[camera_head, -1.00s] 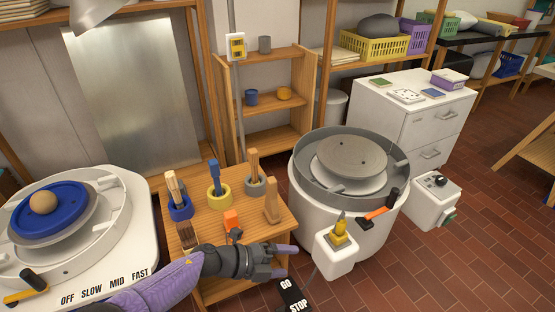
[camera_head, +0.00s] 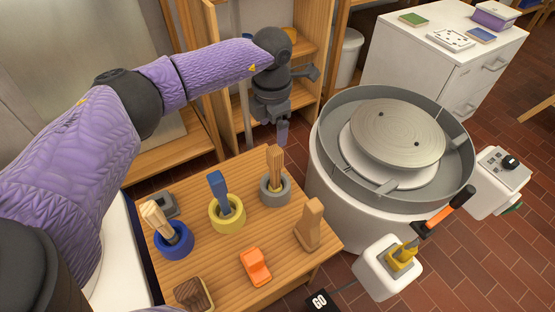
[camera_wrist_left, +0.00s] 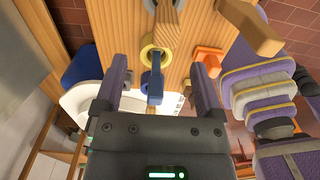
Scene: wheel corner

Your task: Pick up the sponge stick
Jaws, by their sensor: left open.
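Upright tools stand in three round holders on the small wooden table (camera_head: 185,270): a blue stick (camera_head: 218,188) in a yellow holder (camera_head: 229,222), a light wooden bundle (camera_head: 275,165) in a grey holder, and pale wooden sticks (camera_head: 156,218) in a blue holder. I cannot tell for certain which is the sponge stick. My left gripper (camera_head: 282,133) is open and empty, pointing down beyond the table's far edge, above and behind the grey holder. In the left wrist view its fingers (camera_wrist_left: 159,85) frame the blue stick (camera_wrist_left: 152,84), which is apart from them. My right gripper is out of view.
A wheel with a grey basin (camera_head: 328,135) stands close on the right. Wooden shelves (camera_head: 305,70) rise behind the gripper.

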